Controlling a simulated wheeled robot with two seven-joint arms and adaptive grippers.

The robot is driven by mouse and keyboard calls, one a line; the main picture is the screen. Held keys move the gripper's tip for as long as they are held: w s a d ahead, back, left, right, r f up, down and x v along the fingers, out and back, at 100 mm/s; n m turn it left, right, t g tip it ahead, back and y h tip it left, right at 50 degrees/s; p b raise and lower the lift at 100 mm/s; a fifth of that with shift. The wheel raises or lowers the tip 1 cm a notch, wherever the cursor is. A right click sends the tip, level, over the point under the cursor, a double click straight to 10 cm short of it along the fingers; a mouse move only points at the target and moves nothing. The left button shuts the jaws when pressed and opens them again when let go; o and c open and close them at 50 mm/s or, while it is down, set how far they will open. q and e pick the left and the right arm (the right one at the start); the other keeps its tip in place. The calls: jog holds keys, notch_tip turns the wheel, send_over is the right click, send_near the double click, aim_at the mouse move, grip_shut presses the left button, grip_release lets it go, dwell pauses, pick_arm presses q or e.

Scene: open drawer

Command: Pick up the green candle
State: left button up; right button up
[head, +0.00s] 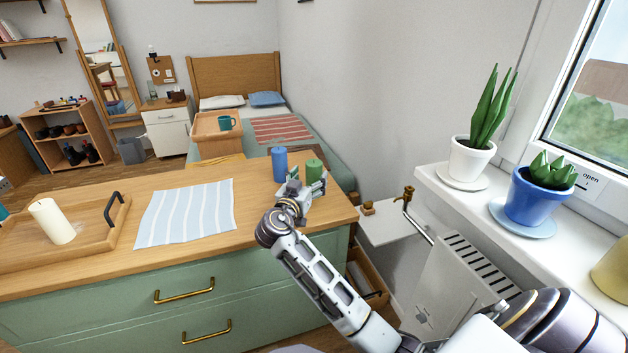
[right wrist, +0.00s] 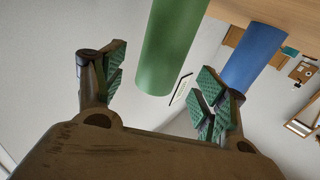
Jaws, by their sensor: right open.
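The green candle (head: 315,170) stands upright on the wooden top of the green drawer cabinet (head: 205,262), near its far right corner. The blue candle (head: 279,164) stands to its left. My right gripper (head: 298,187) is at the near side of the two candles and hides part of the green one's lower left. In the right wrist view, my gripper (right wrist: 160,90) is open and empty, with its fingers apart. The green candle (right wrist: 170,48) shows beyond the fingers, between them in the picture, and the blue candle (right wrist: 252,58) shows beyond the right finger. I cannot tell if any finger touches a candle.
A striped cloth (head: 186,213) lies on the cabinet top, left of my gripper. A wooden tray (head: 96,243) with a white candle (head: 52,221) is at the far left. A windowsill (head: 465,205) with potted plants borders the right. An open drawer (head: 366,280) shows below the cabinet's right end.

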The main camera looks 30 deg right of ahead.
aim_at(311, 175)
pick_arm(q)
jog(key=shift+d+f+b, duration=0.25)
jog(key=shift+f+b, duration=0.05)
jog(key=shift+f, duration=0.65)
pick_arm(e)
jog(key=shift+x, duration=2.3)
jog(key=c, duration=0.9)
pick_arm(q)
jog(key=shift+w+r, duration=0.25)
pick_arm(e)
jog(key=c, duration=0.4)
jog(key=shift+r, duration=0.85)
notch_tip(311, 175, up, 6)
jog(key=shift+f+p, duration=0.1)
jog(key=shift+p, duration=1)
jog(key=shift+r, duration=0.95)
pick_arm(q)
jog(key=r, duration=0.1)
jog(key=a+r, duration=0.1)
jog(key=s+r, duration=0.1)
jog(key=shift+a+r+g, duration=0.15)
jog(key=shift+a+g, duration=0.15)
pick_arm(e)
jog(key=shift+r, duration=0.35)
